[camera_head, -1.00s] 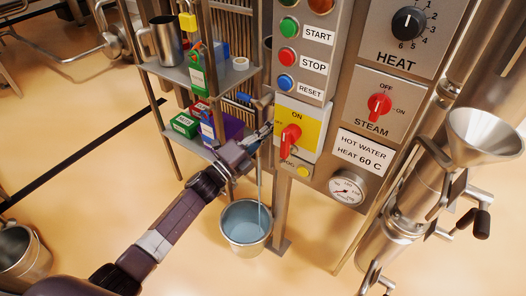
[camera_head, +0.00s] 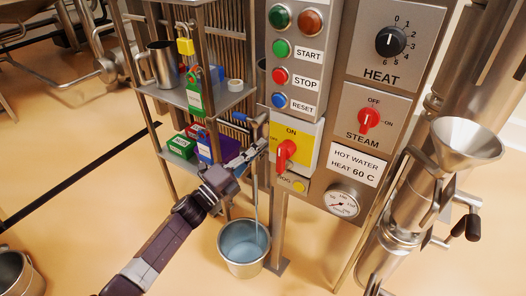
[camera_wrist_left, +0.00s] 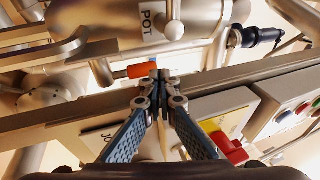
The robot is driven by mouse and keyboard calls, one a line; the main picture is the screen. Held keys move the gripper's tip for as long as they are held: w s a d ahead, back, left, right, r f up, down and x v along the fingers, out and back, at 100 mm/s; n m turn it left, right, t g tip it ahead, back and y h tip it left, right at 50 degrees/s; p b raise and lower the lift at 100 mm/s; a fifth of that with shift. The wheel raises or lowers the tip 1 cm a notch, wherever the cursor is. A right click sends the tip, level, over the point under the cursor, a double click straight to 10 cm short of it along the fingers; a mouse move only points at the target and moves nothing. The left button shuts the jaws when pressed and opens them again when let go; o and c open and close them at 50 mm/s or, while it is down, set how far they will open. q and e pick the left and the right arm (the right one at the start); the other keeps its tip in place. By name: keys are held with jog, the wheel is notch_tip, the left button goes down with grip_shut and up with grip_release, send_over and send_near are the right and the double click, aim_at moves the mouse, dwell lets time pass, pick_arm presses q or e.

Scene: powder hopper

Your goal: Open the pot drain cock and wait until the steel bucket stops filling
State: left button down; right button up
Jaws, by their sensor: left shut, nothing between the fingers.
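The steel bucket (camera_head: 244,263) stands on the floor below the panel, with bluish liquid in it. A thin stream (camera_head: 257,205) falls into it from above. My left gripper (camera_head: 264,143) is shut and empty, in front of the pipework left of the yellow switch plate. In the left wrist view its fingertips (camera_wrist_left: 158,84) are together, just below an orange-red handle (camera_wrist_left: 142,70) under the vessel labelled POT (camera_wrist_left: 165,22). I cannot tell whether they touch that handle, which looks like the drain cock's. My right gripper is not in view.
The control panel with a red switch (camera_head: 286,152) is close right of my left gripper. A shelf rack (camera_head: 200,98) with a steel jug (camera_head: 160,63) and boxes stands left. A steel funnel (camera_head: 466,146) is at right. Floor at lower left is mostly clear.

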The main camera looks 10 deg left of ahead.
pick_arm(q)
jog(key=s+a, duration=0.5)
jog(key=s, duration=0.3)
jog(key=shift+s+a+p, duration=0.25)
jog(key=shift+a+p, duration=0.05)
jog(key=shift+a, duration=0.05)
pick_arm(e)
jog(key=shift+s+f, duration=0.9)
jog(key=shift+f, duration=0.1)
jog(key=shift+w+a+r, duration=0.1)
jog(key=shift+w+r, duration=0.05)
